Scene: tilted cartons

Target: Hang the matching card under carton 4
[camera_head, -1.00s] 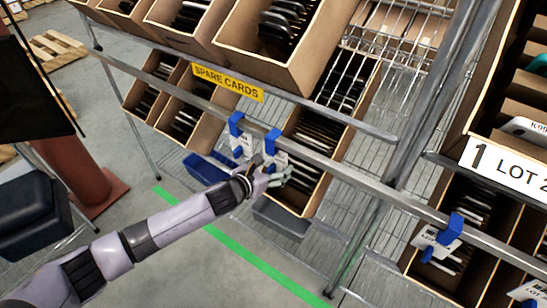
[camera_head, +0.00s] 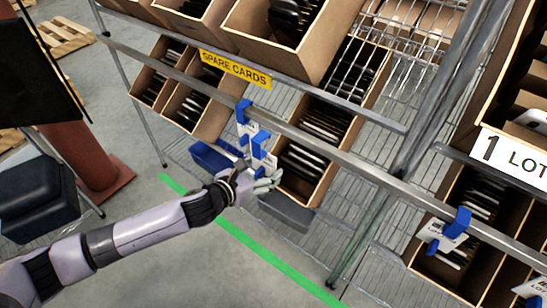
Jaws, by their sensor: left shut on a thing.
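My left gripper (camera_head: 258,180) is shut on a white card with a blue clip (camera_head: 264,158), in front of the rail. The held card's clip sits below the rail and appears off it. A second white card with a blue clip (camera_head: 244,122) hangs on the rail just up and left of the held one, below the yellow SPARE CARDS sign (camera_head: 235,69). The print on both cards is too small to read. No carton marked 4 shows. My right gripper is not in view.
The metal rail (camera_head: 340,158) runs across the rack front. A label reading "1 LOT" (camera_head: 515,158) is at the right, with clipped cards (camera_head: 442,234) on the rail below it. Tilted cartons (camera_head: 322,150) stand behind the rail. Open floor with a green line lies in front.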

